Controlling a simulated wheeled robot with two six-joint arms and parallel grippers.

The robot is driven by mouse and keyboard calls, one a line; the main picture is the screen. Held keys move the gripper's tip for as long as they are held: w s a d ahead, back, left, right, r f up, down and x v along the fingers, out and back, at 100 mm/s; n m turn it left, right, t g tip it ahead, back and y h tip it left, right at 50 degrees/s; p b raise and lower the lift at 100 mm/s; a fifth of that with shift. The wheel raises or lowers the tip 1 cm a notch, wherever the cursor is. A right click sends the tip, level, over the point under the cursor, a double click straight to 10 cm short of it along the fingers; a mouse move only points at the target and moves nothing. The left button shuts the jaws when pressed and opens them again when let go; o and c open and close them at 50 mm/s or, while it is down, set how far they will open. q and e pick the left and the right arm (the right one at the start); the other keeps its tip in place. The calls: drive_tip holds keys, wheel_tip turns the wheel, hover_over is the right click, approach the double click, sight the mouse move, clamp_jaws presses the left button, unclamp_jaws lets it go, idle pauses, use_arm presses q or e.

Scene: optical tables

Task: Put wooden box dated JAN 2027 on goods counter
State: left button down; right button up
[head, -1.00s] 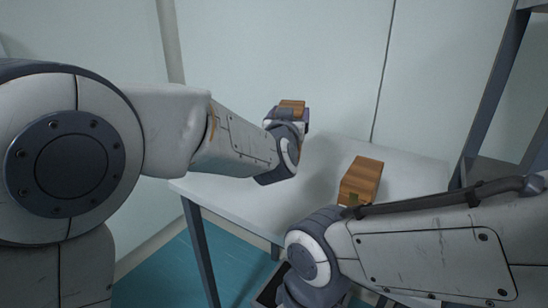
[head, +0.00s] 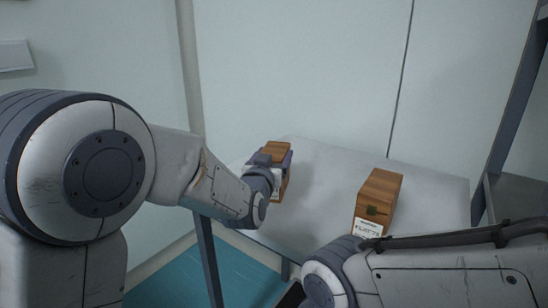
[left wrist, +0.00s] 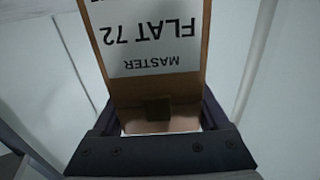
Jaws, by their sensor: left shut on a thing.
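My left gripper (head: 272,163) is shut on a wooden box (head: 277,150), over the left part of a white table (head: 325,180). The box looks upright; I cannot tell if its base touches the table. In the left wrist view, the held box (left wrist: 190,45) sits between the fingers, with a white label reading "MASTER FLAT 72" upside down. No date is readable on it. My right gripper is out of view.
A pale panelled wall (head: 300,70) stands behind the table. A dark metal frame (head: 515,110) rises at the right. The tabletop between the two boxes is clear. The floor (head: 190,275) below is teal. My right forearm crosses the lower right.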

use_arm(q)
drive_tip(key=shift+r, duration=0.1)
unclamp_jaws()
drive_tip(key=shift+f, duration=0.2)
drive_tip(key=shift+r, duration=0.1)
drive_tip(key=shift+s, duration=0.1)
drive_tip(key=v, duration=1.1)
drive_tip(key=shift+s, duration=0.4)
